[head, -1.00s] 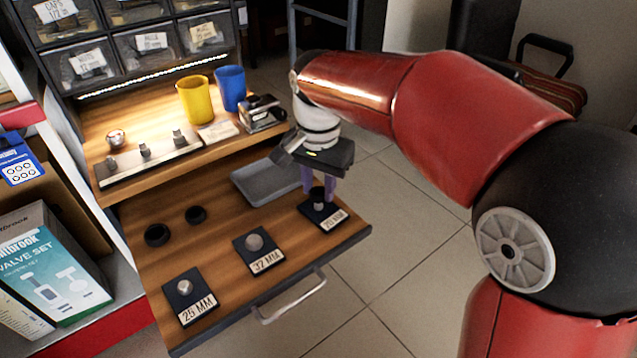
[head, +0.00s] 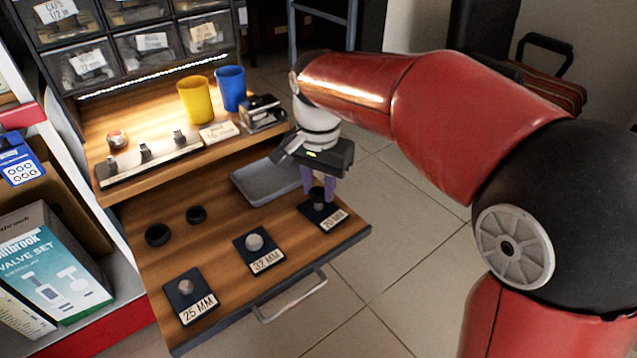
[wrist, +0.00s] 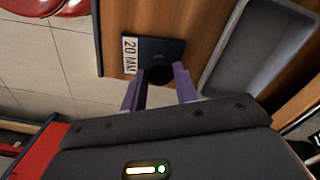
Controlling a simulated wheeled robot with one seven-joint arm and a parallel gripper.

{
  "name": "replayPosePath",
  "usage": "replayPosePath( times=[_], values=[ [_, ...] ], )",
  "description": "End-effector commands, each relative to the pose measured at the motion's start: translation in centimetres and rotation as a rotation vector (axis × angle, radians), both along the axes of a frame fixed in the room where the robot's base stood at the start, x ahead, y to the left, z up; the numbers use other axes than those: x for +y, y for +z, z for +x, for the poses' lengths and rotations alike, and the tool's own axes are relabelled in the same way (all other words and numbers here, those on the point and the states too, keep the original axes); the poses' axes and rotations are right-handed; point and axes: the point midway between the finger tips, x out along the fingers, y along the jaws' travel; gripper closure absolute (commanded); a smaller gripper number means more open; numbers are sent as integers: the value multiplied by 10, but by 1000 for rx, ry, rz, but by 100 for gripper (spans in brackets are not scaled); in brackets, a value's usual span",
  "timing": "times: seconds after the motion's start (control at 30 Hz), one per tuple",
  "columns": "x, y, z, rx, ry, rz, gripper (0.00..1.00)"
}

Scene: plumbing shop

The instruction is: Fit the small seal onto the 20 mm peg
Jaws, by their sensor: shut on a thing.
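My gripper (head: 318,194) has purple fingers pointing down at the right end of the pulled-out drawer. It is shut on the small seal (wrist: 159,71), a dark ring that shows between the fingertips in the wrist view. The 20 mm peg (head: 318,206) stands grey on its black base plate (head: 329,219), directly below the seal in the head view. The plate and its "20 MM" label also show in the wrist view (wrist: 147,48). The seal hides the peg's top there, and I cannot tell whether the seal is above the peg or around its tip.
Two other black seals (head: 157,234) (head: 196,215) lie on the drawer's left. The 32 mm peg (head: 255,242) and 25 mm peg (head: 186,287) stand near its front edge. A grey tray (head: 262,190) lies behind my gripper. Cups (head: 196,100) (head: 231,88) stand on the upper shelf.

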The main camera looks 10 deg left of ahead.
Motion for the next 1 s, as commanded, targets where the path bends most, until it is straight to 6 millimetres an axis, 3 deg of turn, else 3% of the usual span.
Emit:
replayPosePath(
  times=[0.53, 1.0],
  values=[
    [0, 16, 0, 0, 0, 0, 91],
    [0, 16, 0, 0, 0, 0, 91]
  ],
)
